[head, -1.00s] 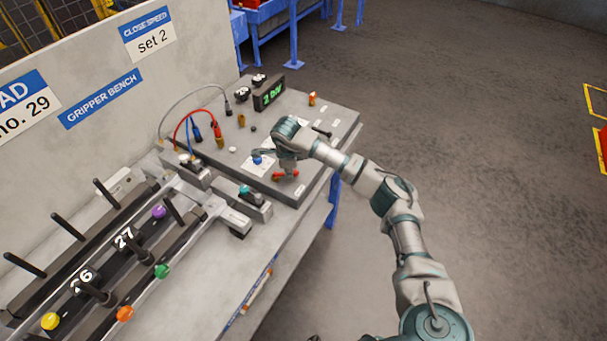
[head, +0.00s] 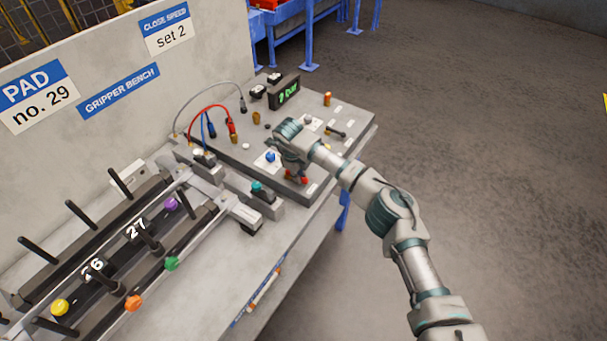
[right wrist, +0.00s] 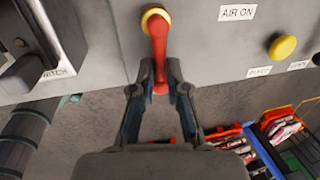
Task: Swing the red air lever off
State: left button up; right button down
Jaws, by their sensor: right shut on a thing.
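The red air lever (head: 303,179) is on the grey control panel, near its front edge. In the right wrist view the red lever (right wrist: 159,45) runs from a yellow ring pivot down between my fingers. My right gripper (right wrist: 160,82) is shut on the lever's free end, one finger on each side. In the head view my right gripper (head: 297,170) comes down over the lever and hides part of it. The "AIR ON" label (right wrist: 238,12) is right of the pivot in the wrist view. My left gripper is not in view.
A green-lit display (head: 288,92) stands at the panel's back. A blue button (head: 270,157) sits just left of my gripper. Red and blue hoses plug in behind. A yellow button (right wrist: 283,47) shows in the wrist view. Floor right of the bench is clear.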

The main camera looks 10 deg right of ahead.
aim_at(294, 188)
jog(key=shift+d, duration=0.1)
dwell(0.3)
jog(key=c, duration=1.2)
grip_release()
jog(key=r, duration=0.4)
jog(key=s+a+r, duration=0.1)
jog(key=r, duration=0.2)
jog(key=a+r, duration=0.1)
jog(key=r, duration=0.3)
jog(key=shift+s+r, duration=0.25)
jog(key=shift+r, duration=0.05)
